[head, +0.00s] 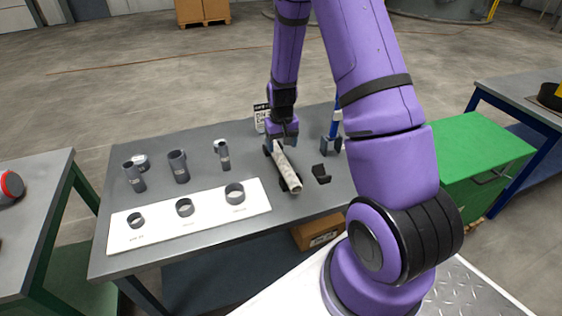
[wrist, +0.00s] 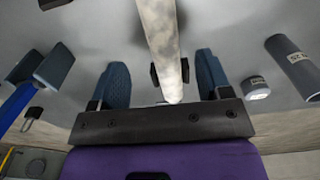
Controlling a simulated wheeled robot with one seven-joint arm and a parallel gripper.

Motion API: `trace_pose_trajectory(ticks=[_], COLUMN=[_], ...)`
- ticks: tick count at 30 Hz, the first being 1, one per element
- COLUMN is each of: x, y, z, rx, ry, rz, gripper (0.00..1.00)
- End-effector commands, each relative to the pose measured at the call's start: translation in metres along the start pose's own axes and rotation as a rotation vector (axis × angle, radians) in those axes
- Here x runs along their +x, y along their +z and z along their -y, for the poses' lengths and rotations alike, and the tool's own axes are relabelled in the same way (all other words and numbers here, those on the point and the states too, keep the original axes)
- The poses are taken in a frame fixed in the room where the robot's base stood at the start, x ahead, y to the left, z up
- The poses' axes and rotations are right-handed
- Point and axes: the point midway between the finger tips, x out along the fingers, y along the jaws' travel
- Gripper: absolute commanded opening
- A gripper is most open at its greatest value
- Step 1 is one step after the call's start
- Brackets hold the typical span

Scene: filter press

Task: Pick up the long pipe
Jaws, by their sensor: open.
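The long pipe (head: 288,172) is pale and mottled. It lies on dark supports on the grey table, pointing away from me, and its far end is partly hidden by my gripper (head: 283,138). In the wrist view my gripper (wrist: 163,78) is open, with one blue-grey finger on each side of the pipe (wrist: 162,38). A gap shows between the pipe and each finger. A dark support (wrist: 155,73) shows behind the pipe. I cannot tell from these views how deep the fingers reach around it.
Several grey fittings (head: 178,166) stand on the table's left, behind a white board (head: 190,217) with dark rings. A black bracket (head: 321,174) and a blue-handled tool (head: 333,138) are right of the pipe. A small white sign (head: 261,118) stands behind.

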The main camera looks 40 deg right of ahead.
Motion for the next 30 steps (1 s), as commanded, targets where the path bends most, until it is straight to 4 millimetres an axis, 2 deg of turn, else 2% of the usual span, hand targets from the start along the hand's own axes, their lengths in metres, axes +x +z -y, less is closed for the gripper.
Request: trace_pose_trajectory(ticks=[8, 18, 28, 29, 30], x=[0.018, 0.059, 0.064, 0.064, 0.064], y=[0.000, 0.001, 0.000, 0.000, 0.000], z=[0.001, 0.003, 0.003, 0.003, 0.003], rx=[0.000, 0.000, -0.001, -0.001, -0.001], ry=[0.000, -0.001, -0.001, -0.001, -0.001], rz=[0.001, 0.001, -0.003, -0.003, -0.003], gripper=[0.71, 0.71, 0.71, 0.67, 0.57])
